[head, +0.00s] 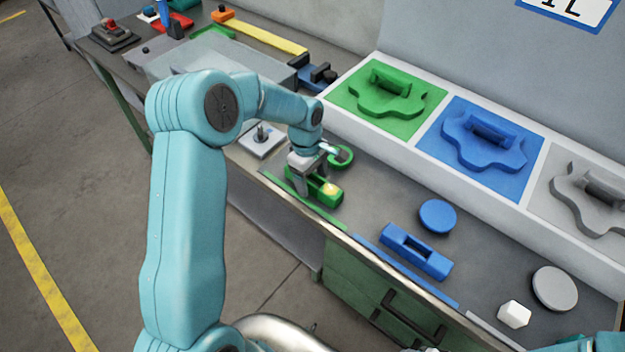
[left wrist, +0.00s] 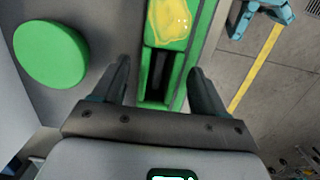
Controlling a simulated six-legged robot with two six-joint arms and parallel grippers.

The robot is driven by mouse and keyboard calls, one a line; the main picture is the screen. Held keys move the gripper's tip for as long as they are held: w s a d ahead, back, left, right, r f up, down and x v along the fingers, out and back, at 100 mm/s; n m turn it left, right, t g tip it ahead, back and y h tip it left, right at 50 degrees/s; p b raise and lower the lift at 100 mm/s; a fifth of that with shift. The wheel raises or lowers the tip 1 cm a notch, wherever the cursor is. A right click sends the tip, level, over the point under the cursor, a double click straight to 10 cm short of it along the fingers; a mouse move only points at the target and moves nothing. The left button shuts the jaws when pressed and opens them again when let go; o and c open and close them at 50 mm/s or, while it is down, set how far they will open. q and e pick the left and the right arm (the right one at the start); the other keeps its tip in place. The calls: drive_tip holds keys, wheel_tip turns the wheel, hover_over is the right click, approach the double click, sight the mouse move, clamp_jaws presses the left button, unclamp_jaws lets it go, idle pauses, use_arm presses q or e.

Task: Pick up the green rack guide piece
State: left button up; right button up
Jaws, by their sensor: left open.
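The green rack guide piece (head: 333,199) is a slotted green block lying on the bench near its front edge, with a yellow patch on top. In the left wrist view, the green piece (left wrist: 192,57) runs up from between the fingers, with its dark slot and the yellow patch showing. My left gripper (head: 301,188) is over the end of the piece away from the yellow patch. In the left wrist view, its open fingers (left wrist: 160,82) stand on either side of the piece with gaps. My right gripper is not in view.
A green disc (left wrist: 50,53) lies beside the piece. A blue slotted block (head: 415,252), blue disc (head: 437,216), grey disc (head: 555,289) and white block (head: 514,314) lie to the right. Raised panels with a green shape (head: 388,93) and a blue shape (head: 484,147) stand behind.

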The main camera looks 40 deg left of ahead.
use_arm(q)
drive_tip(key=shift+w+d+f, duration=0.15)
drive_tip(key=shift+f, duration=0.3)
drive_tip(key=c, duration=1.2)
